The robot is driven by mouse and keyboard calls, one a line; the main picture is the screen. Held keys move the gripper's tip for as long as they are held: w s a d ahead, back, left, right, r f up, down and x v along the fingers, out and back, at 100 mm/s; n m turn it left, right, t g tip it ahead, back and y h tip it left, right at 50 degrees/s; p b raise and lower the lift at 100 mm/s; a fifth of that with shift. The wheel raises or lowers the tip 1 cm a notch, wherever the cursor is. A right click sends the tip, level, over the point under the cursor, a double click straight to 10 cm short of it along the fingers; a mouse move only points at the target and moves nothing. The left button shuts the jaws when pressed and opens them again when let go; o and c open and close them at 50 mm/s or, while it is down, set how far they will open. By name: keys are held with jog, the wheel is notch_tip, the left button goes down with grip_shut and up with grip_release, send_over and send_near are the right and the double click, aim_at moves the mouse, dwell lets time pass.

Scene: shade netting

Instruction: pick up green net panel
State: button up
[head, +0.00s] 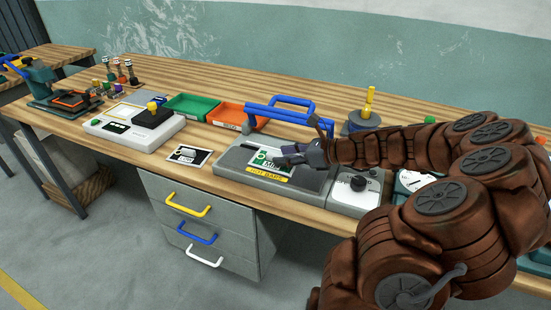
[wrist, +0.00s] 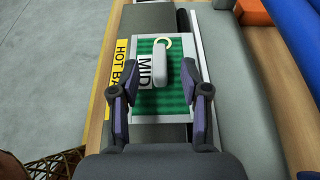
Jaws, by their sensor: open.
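The green net panel (head: 262,158) lies flat on the grey machine marked HOT BARS (head: 232,160) on the bench. In the wrist view the panel (wrist: 175,92) is green striped with a white border and a MID label. A light grey handle (wrist: 162,66) stands up from it, with a pale ring by its far end. My gripper (wrist: 162,92) is open and empty. Its two fingers are spread to either side, over the panel, with the handle between and slightly ahead of them. In the head view my gripper (head: 288,158) partly hides the panel.
A blue bar frame (head: 278,116) rises behind the panel. A control box with a black knob (head: 358,183) sits to its right. A white card (head: 187,156) lies to its left. Green (head: 192,107) and orange (head: 236,116) trays are behind. Drawers (head: 196,222) are below.

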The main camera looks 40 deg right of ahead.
jog(key=shift+x, duration=1.25)
grip_shut()
